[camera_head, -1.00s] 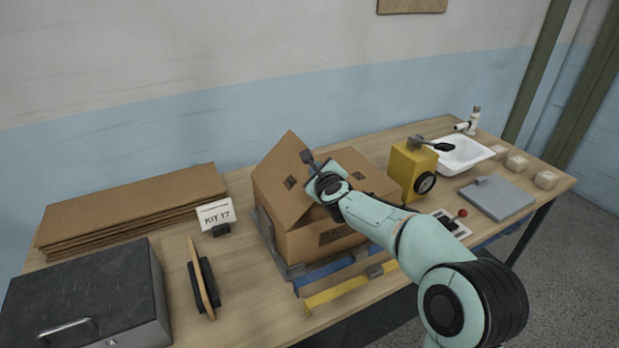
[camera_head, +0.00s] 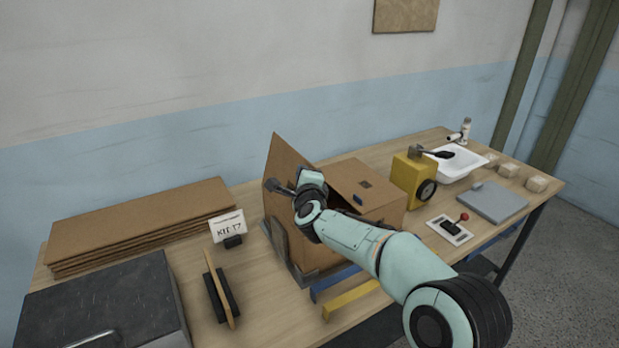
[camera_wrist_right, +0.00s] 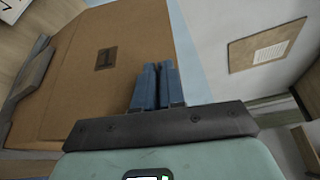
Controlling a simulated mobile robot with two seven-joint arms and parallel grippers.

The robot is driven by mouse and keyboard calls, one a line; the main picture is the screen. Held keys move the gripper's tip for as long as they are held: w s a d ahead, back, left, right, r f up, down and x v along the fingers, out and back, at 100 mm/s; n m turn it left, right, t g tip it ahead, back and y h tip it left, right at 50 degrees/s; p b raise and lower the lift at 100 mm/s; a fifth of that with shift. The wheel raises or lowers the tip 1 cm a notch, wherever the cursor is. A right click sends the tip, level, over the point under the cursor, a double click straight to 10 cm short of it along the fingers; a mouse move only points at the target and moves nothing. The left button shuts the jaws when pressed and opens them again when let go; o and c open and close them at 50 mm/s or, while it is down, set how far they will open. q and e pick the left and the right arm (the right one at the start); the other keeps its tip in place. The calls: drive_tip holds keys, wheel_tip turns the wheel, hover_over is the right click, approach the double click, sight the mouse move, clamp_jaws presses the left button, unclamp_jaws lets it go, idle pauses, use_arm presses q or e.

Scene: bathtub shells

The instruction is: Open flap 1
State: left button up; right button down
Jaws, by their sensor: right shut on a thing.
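The cardboard box (camera_head: 375,215) stands on the bench in a grey holder. Its left flap (camera_head: 283,152) stands up steeply at the box's left side. In the right wrist view this flap (camera_wrist_right: 140,40) fills the left half and bears a dark printed mark that looks like a 1. My right gripper (camera_head: 275,186) is at the flap, and its blue fingers (camera_wrist_right: 157,82) are close together, shut on the flap's edge. Another flap (camera_head: 368,184) lies over the box's right part. My arm hides part of the box's front. My left gripper is not in view.
A yellow block-shaped device (camera_head: 408,172) and a white basin (camera_head: 458,162) stand right of the box. Cardboard sheets (camera_head: 140,222), a KIT 17 sign (camera_head: 228,226), a wooden plate in a stand (camera_head: 220,292) and a black case (camera_head: 100,300) are left.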

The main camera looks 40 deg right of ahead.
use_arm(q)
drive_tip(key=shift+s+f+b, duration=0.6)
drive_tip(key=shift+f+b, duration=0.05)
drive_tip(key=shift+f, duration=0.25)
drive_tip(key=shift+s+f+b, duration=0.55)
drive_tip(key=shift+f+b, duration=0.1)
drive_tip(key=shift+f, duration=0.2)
use_arm(e)
drive_tip(key=w+a+n+t+h, duration=0.1)
drive_tip(key=w+a+n, duration=0.1)
drive_tip(key=a+n, duration=0.3)
drive_tip(key=shift+a+f+t, duration=0.3)
drive_tip(key=shift+a+f, duration=0.15)
drive_tip(key=shift+a, duration=1.05)
drive_tip(key=c, duration=1.3)
unclamp_jaws()
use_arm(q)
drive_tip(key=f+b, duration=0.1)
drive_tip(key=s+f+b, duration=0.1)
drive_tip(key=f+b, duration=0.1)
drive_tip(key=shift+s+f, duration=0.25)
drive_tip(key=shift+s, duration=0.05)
use_arm(e)
drive_tip(key=v, duration=1.3)
drive_tip(key=shift+s+a+f, duration=0.15)
drive_tip(key=shift+a+f, duration=0.05)
drive_tip(key=shift+a, duration=0.05)
